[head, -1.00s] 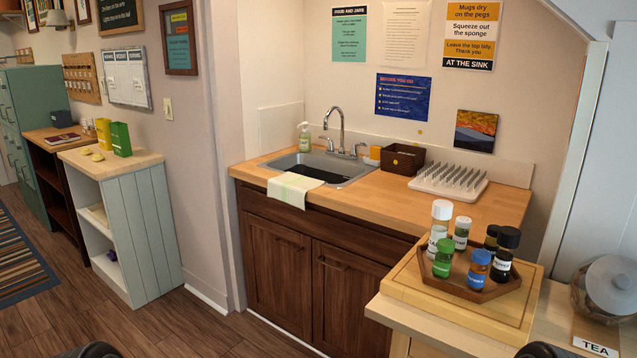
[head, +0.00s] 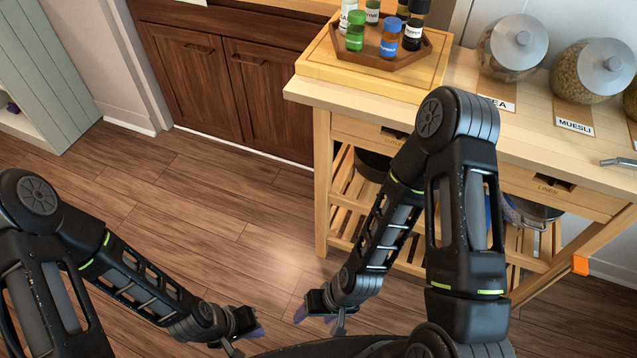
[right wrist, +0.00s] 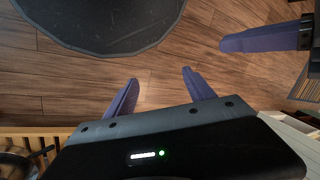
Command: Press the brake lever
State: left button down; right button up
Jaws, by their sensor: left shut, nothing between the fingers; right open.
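No part in view can be named for sure as the brake lever. A small orange piece (head: 580,265) sits on a slanting wooden bar at the right end of the wooden trolley (head: 335,110); what it is cannot be told. My left gripper (head: 257,331) is low over the floor at bottom centre, shut and empty; its purple fingers also show in the right wrist view (right wrist: 248,41). My right gripper (head: 302,314) is just right of it, in front of the trolley; the right wrist view (right wrist: 160,88) shows its two purple fingers apart with nothing between.
A wooden tray of bottles (head: 425,50) stands on a board on the trolley top. Jars labelled TEA (head: 505,60) and MUESLI (head: 580,85) stand to its right. Dark cupboards (head: 215,70) are behind. The wooden floor (head: 210,210) left of the trolley is clear.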

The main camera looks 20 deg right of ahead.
aim_at(579, 265)
jog(key=z, duration=2.6)
jog(key=i+l+z, duration=0.15)
jog(key=i+z, duration=0.15)
